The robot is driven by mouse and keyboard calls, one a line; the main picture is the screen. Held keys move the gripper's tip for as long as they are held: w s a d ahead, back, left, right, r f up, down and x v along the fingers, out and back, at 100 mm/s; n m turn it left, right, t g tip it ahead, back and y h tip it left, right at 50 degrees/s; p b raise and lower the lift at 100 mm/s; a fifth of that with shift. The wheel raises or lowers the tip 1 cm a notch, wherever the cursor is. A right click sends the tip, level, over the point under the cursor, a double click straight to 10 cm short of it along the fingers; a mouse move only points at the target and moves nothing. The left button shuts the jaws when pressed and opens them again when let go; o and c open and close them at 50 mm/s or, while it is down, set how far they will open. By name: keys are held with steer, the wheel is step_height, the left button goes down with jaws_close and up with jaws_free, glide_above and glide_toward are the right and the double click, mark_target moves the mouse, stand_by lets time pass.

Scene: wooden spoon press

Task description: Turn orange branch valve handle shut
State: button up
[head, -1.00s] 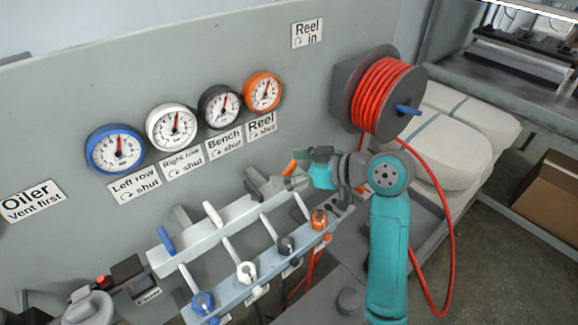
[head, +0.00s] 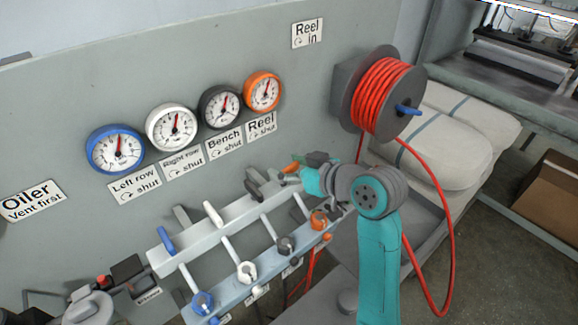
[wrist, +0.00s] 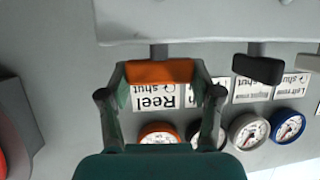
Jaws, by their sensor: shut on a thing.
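The orange branch valve handle (head: 291,168) is at the far right end of the pale manifold (head: 200,232) in the head view. In the wrist view the orange handle (wrist: 160,71) lies level across the picture, roughly parallel to the manifold edge (wrist: 210,22). My gripper (wrist: 161,78) has one finger at each end of it and is shut on it. In the head view my gripper (head: 302,166) reaches the handle from the right and its fingers are partly hidden. The orange gauge (head: 263,92) sits above the "Reel shut" label (head: 261,126).
Black (head: 254,190), white (head: 213,213) and blue (head: 166,240) handles stand along the manifold to the left. The black handle (wrist: 257,68) is close beside my right finger in the wrist view. A red hose reel (head: 380,95) is on the right, its hose hanging near my arm.

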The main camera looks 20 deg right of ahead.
mark_target(289, 167)
steer(key=shift+f+m+t+h, duration=0.1)
steer(key=shift+m+t+h, duration=0.2)
steer(key=shift+m+h, duration=0.4)
steer(key=o, duration=1.2)
steer(key=shift+c, duration=0.2)
step_height(289, 167, up, 10)
steer(key=shift+r, duration=0.1)
